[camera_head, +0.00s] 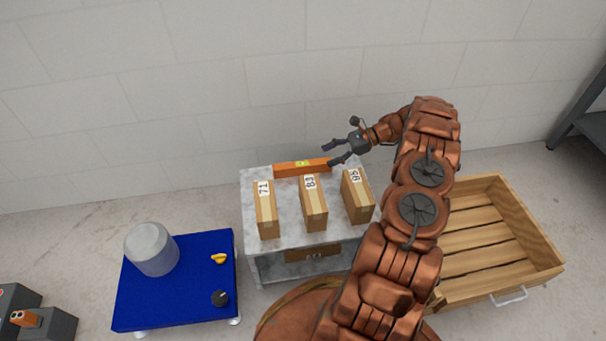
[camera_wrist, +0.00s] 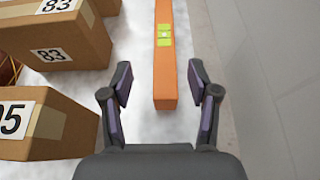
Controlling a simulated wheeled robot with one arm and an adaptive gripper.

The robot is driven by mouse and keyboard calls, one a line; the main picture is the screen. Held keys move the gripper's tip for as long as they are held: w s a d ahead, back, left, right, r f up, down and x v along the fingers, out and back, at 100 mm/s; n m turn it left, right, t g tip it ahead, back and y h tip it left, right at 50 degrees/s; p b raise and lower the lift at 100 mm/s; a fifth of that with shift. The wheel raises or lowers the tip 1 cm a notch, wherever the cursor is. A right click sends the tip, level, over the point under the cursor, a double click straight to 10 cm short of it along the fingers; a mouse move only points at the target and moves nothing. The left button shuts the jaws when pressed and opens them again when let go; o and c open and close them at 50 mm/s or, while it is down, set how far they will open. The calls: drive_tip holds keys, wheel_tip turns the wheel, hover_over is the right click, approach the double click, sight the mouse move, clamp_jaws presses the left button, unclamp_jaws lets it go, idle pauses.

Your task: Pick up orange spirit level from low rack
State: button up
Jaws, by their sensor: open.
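The orange spirit level (camera_head: 287,169) lies along the back edge of a low grey rack (camera_head: 289,235), near the wall, with a yellow-green vial at its middle. My gripper (camera_head: 334,153) is open and empty at the level's right end in the head view. In the wrist view the level (camera_wrist: 164,80) runs away from me, its near end centred just ahead of and between the open fingers of my gripper (camera_wrist: 162,90). I cannot tell the exact height gap between the fingers and the level.
Boxes 71 (camera_head: 266,212), 83 (camera_head: 314,207) and 95 (camera_head: 357,197) stand in front of the level. The wall (camera_head: 200,90) is close behind. A blue platform (camera_head: 190,295) with a grey cylinder (camera_head: 152,248) is left; a wooden crate (camera_head: 525,225) is right.

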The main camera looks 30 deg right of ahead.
sight(312, 162)
drive_tip(key=shift+d+f, duration=0.15)
drive_tip(key=shift+f, duration=0.35)
drive_tip(key=shift+b+x, duration=0.8)
drive_tip(key=shift+x, duration=0.85)
drive_tip(key=shift+w+r+b+x, duration=0.1)
drive_tip(key=shift+b+x, duration=0.4)
drive_tip(key=shift+x, duration=0.55)
drive_tip(key=shift+w+r+b+x, duration=0.15)
drive_tip(key=shift+b+x, duration=0.3)
drive_tip(key=shift+x, duration=0.65)
clamp_jaws()
